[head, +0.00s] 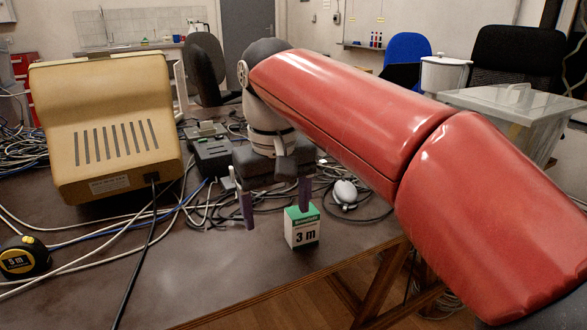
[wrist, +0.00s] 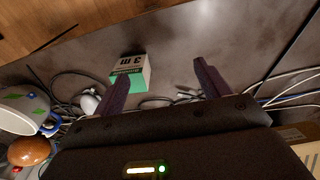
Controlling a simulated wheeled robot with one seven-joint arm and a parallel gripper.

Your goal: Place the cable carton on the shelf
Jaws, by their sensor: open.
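The cable carton (head: 302,228), a small white box with a green top marked "3 m", stands upright near the table's front edge. It also shows in the wrist view (wrist: 129,72), beside the left finger and partly overlapped by it. My gripper (head: 275,204) is open and empty, fingers pointing down. In the head view its right finger overlaps the carton's top; I cannot tell whether they touch. The other finger is left of the carton. Both fingers show in the wrist view (wrist: 162,74). A narrow wall shelf (head: 362,46) with small bottles is at the back; I cannot tell whether it is the task's shelf.
A beige monitor (head: 105,130), a yellow tape measure (head: 24,257) and loose cables lie left on the table (head: 215,285). A white mouse (head: 344,192) is right of the carton.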

